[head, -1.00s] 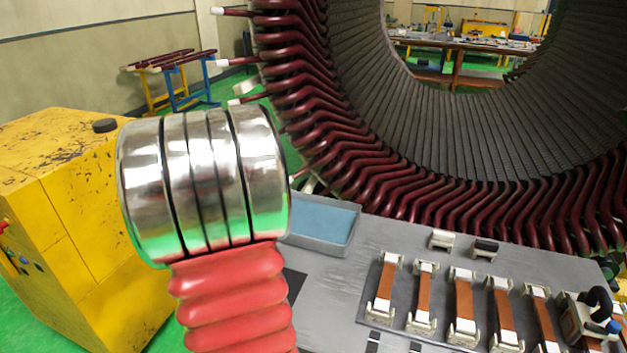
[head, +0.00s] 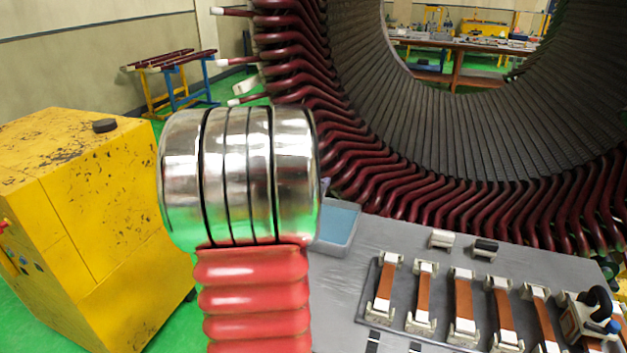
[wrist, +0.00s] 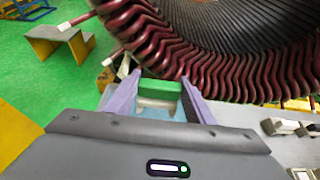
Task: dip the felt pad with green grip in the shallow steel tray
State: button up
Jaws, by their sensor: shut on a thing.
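My gripper (wrist: 160,82) shows in the wrist view, its two purple fingers shut on the green grip of the felt pad (wrist: 159,91). The pale felt shows just beside the green grip, between the fingers. The shallow steel tray (head: 354,243) with blue liquid stands on the grey table in the head view, its left part hidden behind my arm. In the wrist view the blue of the tray (wrist: 158,114) shows behind and below the pad. I cannot tell whether the pad touches the liquid. My arm hides the pad in the head view.
A pale-gripped pad (head: 441,239) and a black-gripped pad (head: 485,247) stand right of the tray. A rack with several copper-coloured strips (head: 464,306) lies at the table's front right. The stator (head: 480,175) with dark red coil ends rises behind. A yellow cabinet (head: 90,220) stands left.

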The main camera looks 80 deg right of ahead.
jog(key=shift+f, duration=5.6)
jog(key=shift+r, duration=5.55)
jog(key=shift+w, duration=0.1)
jog(key=w+a+f+n+t+y, duration=0.1)
jog(key=w+a+f+n+t, duration=0.15)
jog(key=w+a, duration=0.7)
jog(key=w+a+f+n+t+y, duration=0.1)
jog(key=w+a+n+t, duration=0.2)
jog(key=w+a, duration=0.7)
jog(key=w+a+f+n+t, duration=0.1)
jog(key=w+a+n+t, duration=0.15)
jog(key=w+a, duration=0.75)
jog(key=w+a+f+n+t+y, duration=0.1)
jog(key=w+a, duration=0.3)
jog(key=a, duration=0.7)
jog(key=w+a+f+n+t+y, duration=0.1)
jog(key=w+a+n+t+y, duration=0.2)
jog(key=a, duration=0.8)
jog(key=w+a+f+n+t+y, duration=0.2)
jog(key=w+a, duration=0.3)
jog(key=a, duration=0.7)
jog(key=shift+w+n+y, duration=0.4)
jog(key=shift+n+y, duration=0.4)
